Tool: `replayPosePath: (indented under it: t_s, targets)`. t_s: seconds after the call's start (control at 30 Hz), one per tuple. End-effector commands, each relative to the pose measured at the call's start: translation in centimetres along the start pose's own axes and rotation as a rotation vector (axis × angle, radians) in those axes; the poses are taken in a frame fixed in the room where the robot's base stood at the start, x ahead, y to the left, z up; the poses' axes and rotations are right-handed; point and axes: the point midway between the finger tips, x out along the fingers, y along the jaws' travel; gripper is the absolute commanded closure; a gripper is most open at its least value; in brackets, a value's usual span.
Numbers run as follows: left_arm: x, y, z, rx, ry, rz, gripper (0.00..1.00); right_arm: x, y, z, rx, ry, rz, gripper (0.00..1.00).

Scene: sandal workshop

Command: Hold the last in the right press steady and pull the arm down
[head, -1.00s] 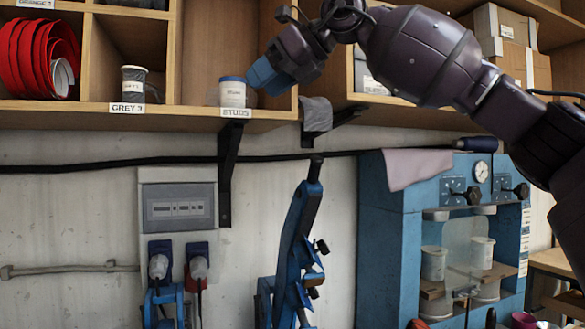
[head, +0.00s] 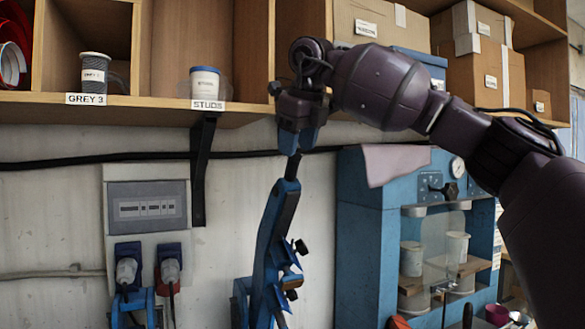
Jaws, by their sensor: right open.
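A blue press arm (head: 272,235) with a black handle end (head: 292,168) stands steeply raised, leaning a little to the right, in front of the wall. Its lower part is cut off by the bottom edge. My right gripper (head: 297,143) is open, pointing down, with its blue fingers at the top of the black handle. I cannot tell whether they touch it. The last is not in view. My left gripper is not in view.
A wooden shelf (head: 128,103) above holds a STUDS pot (head: 205,84), a GREY 3 spool (head: 94,75) and cardboard boxes (head: 384,38). A blue cabinet machine (head: 360,238) stands to the right. A socket box (head: 147,207) hangs to the left.

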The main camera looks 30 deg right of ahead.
Motion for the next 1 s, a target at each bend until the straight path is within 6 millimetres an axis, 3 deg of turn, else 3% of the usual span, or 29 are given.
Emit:
replayPosePath:
  t_s: [0.1, 0.33, 0.8, 1.0]
  targets:
    - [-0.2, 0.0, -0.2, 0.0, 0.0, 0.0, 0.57, 2.1, 0.0, 0.0, 0.0, 0.003, 0.0, 0.47]
    - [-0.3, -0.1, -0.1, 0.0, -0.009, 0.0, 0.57, 5.0, 0.0, 0.0, 0.0, 0.001, 0.001, 0.47]
    - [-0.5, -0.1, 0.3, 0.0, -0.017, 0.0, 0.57, 6.0, 0.0, 0.0, 0.0, -0.001, 0.001, 0.47]
    - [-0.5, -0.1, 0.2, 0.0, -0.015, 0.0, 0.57, 6.0, 0.0, 0.0, 0.0, -0.002, 0.001, 0.78]
